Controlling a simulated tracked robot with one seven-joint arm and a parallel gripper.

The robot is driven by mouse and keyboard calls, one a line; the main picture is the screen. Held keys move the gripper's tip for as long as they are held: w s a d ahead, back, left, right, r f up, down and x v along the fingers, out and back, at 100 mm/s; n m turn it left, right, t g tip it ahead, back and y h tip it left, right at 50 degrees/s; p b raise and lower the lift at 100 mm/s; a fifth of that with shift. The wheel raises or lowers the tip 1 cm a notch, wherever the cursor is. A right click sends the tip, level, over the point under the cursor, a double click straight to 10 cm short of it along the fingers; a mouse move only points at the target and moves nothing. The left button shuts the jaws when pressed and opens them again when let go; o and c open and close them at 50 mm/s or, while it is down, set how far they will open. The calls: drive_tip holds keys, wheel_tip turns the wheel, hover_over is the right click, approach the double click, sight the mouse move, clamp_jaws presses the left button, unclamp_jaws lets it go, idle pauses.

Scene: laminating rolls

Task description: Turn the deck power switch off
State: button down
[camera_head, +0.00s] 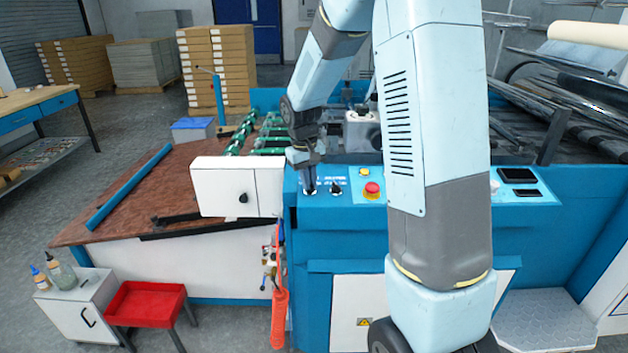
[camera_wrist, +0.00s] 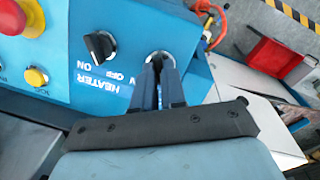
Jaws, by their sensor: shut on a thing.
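My gripper (camera_head: 309,187) points down at the left end of the blue control panel (camera_head: 300,212) in the head view. In the wrist view its two dark fingers (camera_wrist: 160,68) are closed on the rotary switch by the panel's edge. The fingers hide most of that switch; a silvery collar (camera_wrist: 153,55) shows around their tips. Its label and the knob's angle are mostly hidden. Beside it is a black knob (camera_wrist: 99,45) with a silver collar; HEATER, ON and OFF lettering is printed near it. That knob also shows in the head view (camera_head: 336,188).
A red emergency button (camera_head: 372,188) and a yellow button (camera_wrist: 36,77) sit farther along the panel. A white box (camera_head: 225,188) stands left of the panel. An orange coiled hose (camera_head: 279,310) hangs below. My arm hides part of the machine.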

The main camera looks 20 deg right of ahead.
drive_tip(key=shift+s+f, duration=0.35)
drive_tip(key=shift+s, duration=0.05)
drive_tip(key=c, duration=1.2)
unclamp_jaws()
drive_tip(key=shift+s, duration=0.1)
drive_tip(key=shift+d, duration=0.1)
drive_tip(key=shift+r, duration=0.15)
drive_tip(key=shift+w+r, duration=0.2)
drive_tip(key=shift+r, duration=0.1)
wheel_tip(320, 180, up, 13)
drive_tip(key=a, duration=0.2)
drive_tip(key=shift+r, duration=0.2)
drive_tip(key=shift+s, duration=0.15)
